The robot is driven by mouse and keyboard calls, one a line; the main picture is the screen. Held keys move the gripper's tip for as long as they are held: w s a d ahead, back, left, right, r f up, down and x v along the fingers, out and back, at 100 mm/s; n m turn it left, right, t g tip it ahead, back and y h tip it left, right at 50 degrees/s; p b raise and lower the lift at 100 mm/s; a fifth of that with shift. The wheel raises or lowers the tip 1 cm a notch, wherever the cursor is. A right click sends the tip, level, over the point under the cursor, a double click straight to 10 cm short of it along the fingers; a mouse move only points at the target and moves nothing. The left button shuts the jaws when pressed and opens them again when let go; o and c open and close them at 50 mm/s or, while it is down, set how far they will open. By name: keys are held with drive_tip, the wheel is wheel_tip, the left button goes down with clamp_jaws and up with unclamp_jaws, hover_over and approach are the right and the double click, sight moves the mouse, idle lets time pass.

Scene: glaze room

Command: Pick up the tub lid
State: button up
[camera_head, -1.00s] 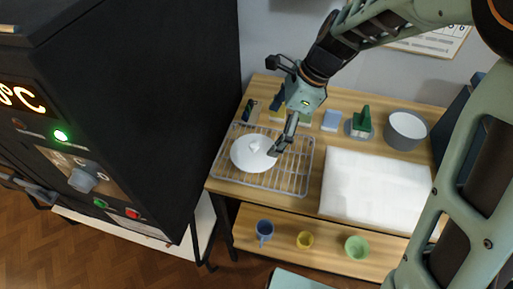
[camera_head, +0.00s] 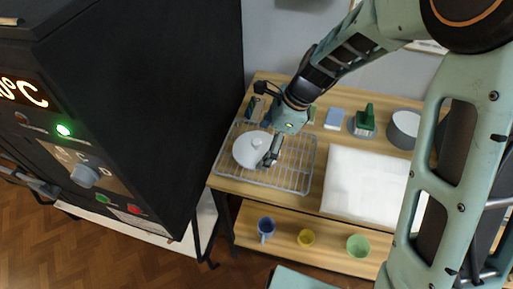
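The tub lid (camera_head: 245,153) is a round white disc with a small knob on top. It lies on the wire rack (camera_head: 290,180) at the left of the wooden table. My gripper (camera_head: 269,161) points down over the lid's right side and hides part of its right edge. The fingertips are close to the lid, just right of the knob. I cannot tell whether they touch it. The fingers show nearly edge-on, so their opening is not clear.
A white slab (camera_head: 368,185) lies right of the rack. Behind stand a grey tub (camera_head: 404,130), a green object (camera_head: 364,120) on a round base and a blue block (camera_head: 334,118). A dark kiln (camera_head: 140,110) stands left.

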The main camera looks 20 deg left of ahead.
drive_tip(key=shift+d, duration=0.1)
drive_tip(key=c, duration=1.2)
drive_tip(key=shift+s, duration=0.1)
drive_tip(key=shift+c, duration=0.5)
drive_tip(key=shift+d+f, duration=0.1)
